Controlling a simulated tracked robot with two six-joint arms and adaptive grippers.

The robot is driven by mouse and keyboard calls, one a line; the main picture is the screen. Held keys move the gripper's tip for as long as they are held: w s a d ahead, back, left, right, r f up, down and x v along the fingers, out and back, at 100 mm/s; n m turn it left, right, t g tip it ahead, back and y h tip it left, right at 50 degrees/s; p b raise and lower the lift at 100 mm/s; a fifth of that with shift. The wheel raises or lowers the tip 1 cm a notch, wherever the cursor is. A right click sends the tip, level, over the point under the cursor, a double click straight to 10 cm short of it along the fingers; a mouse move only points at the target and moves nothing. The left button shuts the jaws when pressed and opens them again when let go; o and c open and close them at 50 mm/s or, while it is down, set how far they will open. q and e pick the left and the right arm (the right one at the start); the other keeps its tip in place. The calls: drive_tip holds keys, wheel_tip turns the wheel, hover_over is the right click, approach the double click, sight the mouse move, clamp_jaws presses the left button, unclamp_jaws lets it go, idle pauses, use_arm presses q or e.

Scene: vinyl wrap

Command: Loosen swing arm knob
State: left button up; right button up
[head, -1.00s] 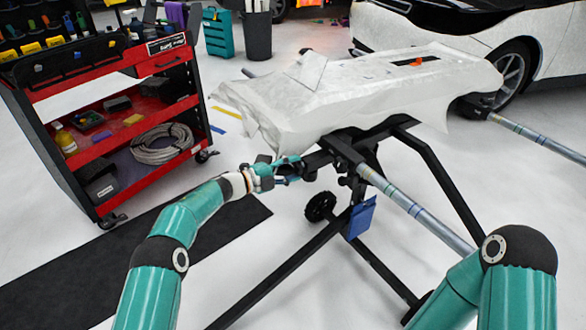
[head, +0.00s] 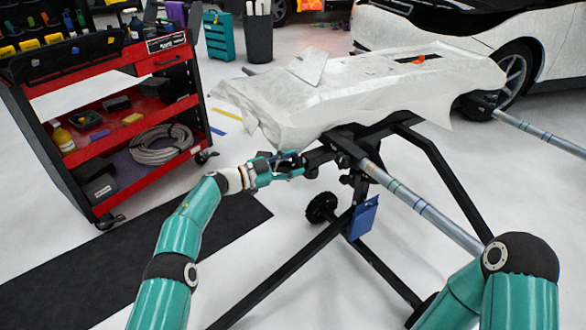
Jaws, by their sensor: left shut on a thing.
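My left gripper (head: 292,164) is at the left end of the black swing arm under the draped panel. It is shut on the dark swing arm knob, which is mostly hidden between the fingers. The black swing arm (head: 320,156) runs from there to the stand (head: 345,146). My right arm shows at the lower right, but its gripper is out of view.
A panel draped in white wrap (head: 350,95) lies on top of the stand. A blue cloth or tag (head: 364,217) hangs below it. A red and black tool cart (head: 120,120) stands at the left. A white car is behind at the right.

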use_arm(q)
drive_tip(key=n, duration=0.1)
drive_tip(key=n+b, duration=0.1)
drive_tip(key=n, duration=0.1)
drive_tip(key=n+b, duration=0.1)
drive_tip(key=shift+w+a+f+n, duration=0.2)
drive_tip(key=shift+a+f+n, duration=0.1)
drive_tip(key=shift+n, duration=0.1)
idle(0.4)
drive_tip(key=o, duration=1.1)
drive_tip(key=shift+o, duration=0.2)
drive_tip(key=shift+d+r, duration=0.1)
drive_tip(key=shift+s, duration=0.1)
drive_tip(key=shift+v, duration=1)
drive_tip(key=v, duration=1)
drive_tip(key=shift+f, duration=0.4)
